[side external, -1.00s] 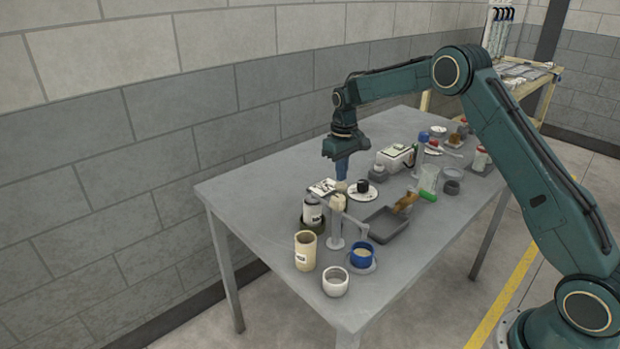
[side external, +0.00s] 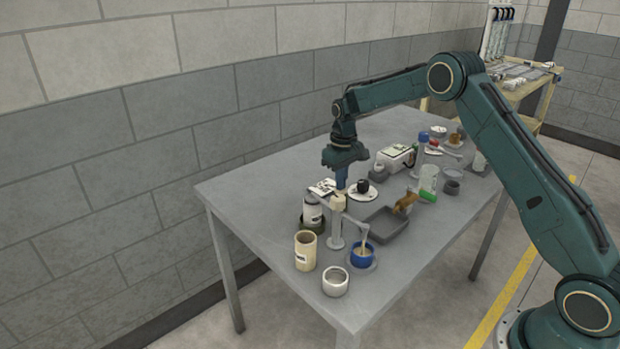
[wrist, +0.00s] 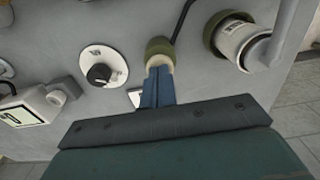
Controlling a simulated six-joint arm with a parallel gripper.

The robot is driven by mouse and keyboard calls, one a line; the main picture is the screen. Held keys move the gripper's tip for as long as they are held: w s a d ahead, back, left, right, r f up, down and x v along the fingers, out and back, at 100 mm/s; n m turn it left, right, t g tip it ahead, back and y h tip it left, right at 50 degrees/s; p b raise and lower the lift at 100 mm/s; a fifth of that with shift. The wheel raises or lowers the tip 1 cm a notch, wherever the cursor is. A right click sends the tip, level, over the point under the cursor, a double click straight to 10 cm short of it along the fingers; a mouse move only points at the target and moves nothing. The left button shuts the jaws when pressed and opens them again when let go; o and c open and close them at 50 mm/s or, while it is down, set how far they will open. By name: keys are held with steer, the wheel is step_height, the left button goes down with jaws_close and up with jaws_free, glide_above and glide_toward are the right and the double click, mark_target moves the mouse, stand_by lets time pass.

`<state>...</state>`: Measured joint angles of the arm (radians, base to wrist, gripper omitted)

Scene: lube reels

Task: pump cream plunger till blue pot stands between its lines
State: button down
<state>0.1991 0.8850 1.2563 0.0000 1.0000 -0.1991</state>
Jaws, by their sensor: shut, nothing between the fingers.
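The cream plunger (side external: 338,202) tops a grey pump post near the table's left end. It also shows in the wrist view (wrist: 158,62). My gripper (side external: 341,189) is shut and empty, pointing down with its blue fingertips on or just above the plunger's top; exact contact is hard to tell. The fingers also show in the wrist view (wrist: 157,88). The blue pot (side external: 354,260) stands upright under the pump's spout, on a grey round base. A pale stream runs from the spout into it. Tan content shows inside, but its lines are too small to read.
A cream cup (side external: 305,252), a white cup (side external: 335,283) and a white-labelled can (side external: 312,213) stand close around the pump. A grey tray (side external: 385,224) and a white plate with a black knob (side external: 363,190) lie behind it. The table's left corner is clear.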

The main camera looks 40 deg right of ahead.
steer(key=shift+f, duration=0.45)
steer(key=shift+r, duration=3.8)
steer(key=shift+r, duration=0.1)
